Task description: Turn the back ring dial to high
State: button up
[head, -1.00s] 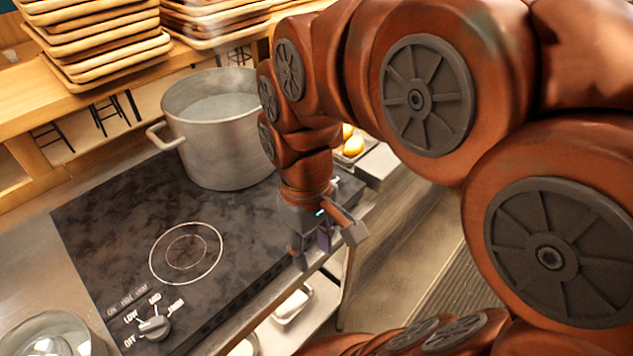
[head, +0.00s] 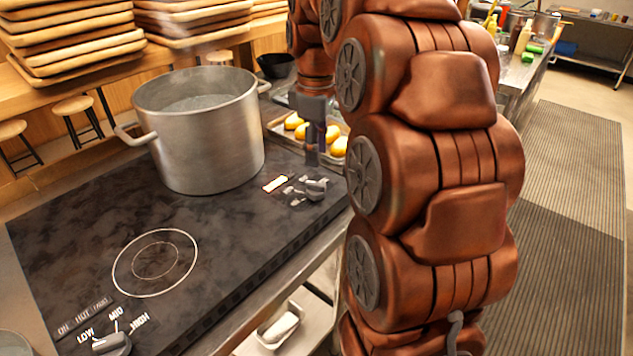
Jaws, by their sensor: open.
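The back ring dial (head: 316,188) is a small grey knob at the right end of the black cooktop (head: 70,225), beside the large pot. Its printed labels are too small to read, and I cannot tell its setting. My gripper (head: 314,158) is open and points down just above and behind the dial in the picture. My arm partly hides it. I cannot tell whether a finger touches the dial.
A large steel pot (head: 205,150) stands at the back of the cooktop, left of my gripper. The front dial (head: 112,343) and an empty ring (head: 155,262) are nearer. A tray of yellow food (head: 338,145) lies behind my gripper. Stacked wooden trays (head: 75,40) stand at the back left.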

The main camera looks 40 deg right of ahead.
aim_at(316, 183)
jog(key=shift+f+p, duration=0.3)
jog(key=shift+f, duration=3.4)
grip_shut()
